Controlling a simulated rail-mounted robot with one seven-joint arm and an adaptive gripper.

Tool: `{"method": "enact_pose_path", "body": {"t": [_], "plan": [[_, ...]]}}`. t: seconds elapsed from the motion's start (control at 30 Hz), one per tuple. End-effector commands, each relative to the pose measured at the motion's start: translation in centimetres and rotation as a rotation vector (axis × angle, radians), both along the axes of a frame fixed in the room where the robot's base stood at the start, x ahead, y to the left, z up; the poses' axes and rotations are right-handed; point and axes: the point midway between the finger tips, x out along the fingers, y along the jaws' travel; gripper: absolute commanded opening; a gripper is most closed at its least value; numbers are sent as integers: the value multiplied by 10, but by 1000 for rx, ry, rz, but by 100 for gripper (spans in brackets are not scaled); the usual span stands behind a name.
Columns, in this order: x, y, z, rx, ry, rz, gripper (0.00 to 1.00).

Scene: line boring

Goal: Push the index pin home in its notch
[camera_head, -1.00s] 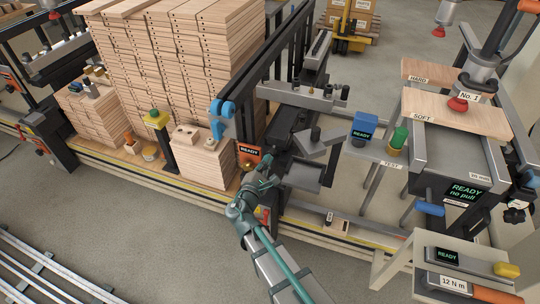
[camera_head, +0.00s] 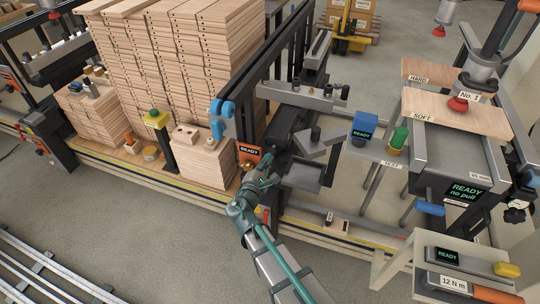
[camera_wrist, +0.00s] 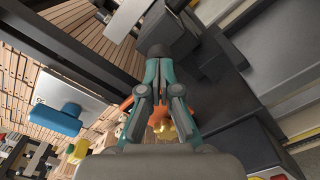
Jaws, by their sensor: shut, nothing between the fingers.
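My gripper (camera_head: 267,167) is at the dark boring machine (camera_head: 290,125), just right of the orange box with the READY display (camera_head: 249,152). In the wrist view my gripper's fingers (camera_wrist: 160,54) are closed together at the tips with nothing between them. The tips are over dark machine parts; I cannot tell whether they touch. An orange part with a brass-coloured end (camera_wrist: 165,129) shows between the finger links, beyond them. I cannot make out the index pin or its notch for certain; the gripper may hide them.
A blue clamp-like part (camera_head: 216,108) stands left of the machine, beside a tall stack of drilled boards (camera_head: 180,60). A grey tray-like plate (camera_head: 304,175) juts out to the right of the gripper. The test bench (camera_head: 385,155) stands further right.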

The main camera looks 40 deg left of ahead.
Motion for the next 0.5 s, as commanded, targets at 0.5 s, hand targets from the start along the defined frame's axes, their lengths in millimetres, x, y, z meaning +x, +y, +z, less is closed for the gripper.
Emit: {"method": "enact_pose_path", "body": {"t": [0.5], "plan": [[9,3,0,0,0,1,0]]}}
